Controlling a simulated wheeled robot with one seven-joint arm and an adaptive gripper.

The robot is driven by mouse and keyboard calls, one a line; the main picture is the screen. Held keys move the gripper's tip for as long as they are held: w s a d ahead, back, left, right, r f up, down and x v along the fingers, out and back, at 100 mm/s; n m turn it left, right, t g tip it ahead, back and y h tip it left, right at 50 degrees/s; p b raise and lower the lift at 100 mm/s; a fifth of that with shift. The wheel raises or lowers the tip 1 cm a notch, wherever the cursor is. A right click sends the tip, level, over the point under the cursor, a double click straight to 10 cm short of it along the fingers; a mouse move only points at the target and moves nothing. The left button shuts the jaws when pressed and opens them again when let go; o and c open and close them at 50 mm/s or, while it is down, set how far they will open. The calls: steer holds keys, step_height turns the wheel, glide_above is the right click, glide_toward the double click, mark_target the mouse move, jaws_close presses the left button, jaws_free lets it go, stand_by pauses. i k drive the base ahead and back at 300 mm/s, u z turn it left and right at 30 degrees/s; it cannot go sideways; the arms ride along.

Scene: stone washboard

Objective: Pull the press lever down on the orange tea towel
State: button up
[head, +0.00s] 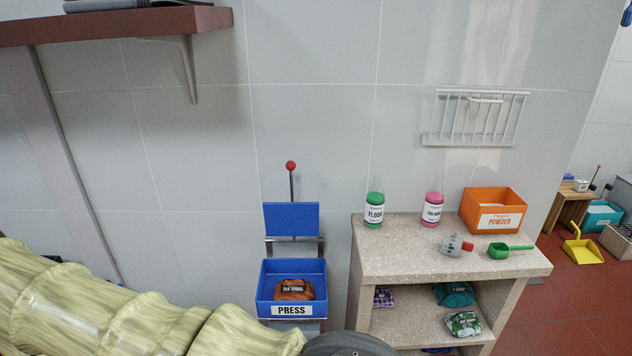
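The press lever (292,187) is a thin upright rod with a red ball knob on top. It rises behind a blue press plate (291,219), which stands raised above and behind the tray. The blue press tray (291,267) has a white "PRESS" label on its front. The orange tea towel (294,291) lies folded inside the tray, with a dark label band. My arm crosses the lower left and ends in a dark rounded part at the bottom edge, right of the tray. My gripper's fingers are out of view.
Folded cloths lie below. A wall shelf (110,25) overhangs upper left.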

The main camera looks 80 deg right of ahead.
mark_target(292, 219)
steer(key=k, duration=0.45)
steer(key=z, duration=2.05)
steer(key=i, duration=0.5)
steer(key=u, duration=0.85)
steer(key=k, duration=0.7)
steer(key=z, duration=0.75)
steer(key=i, duration=0.4)
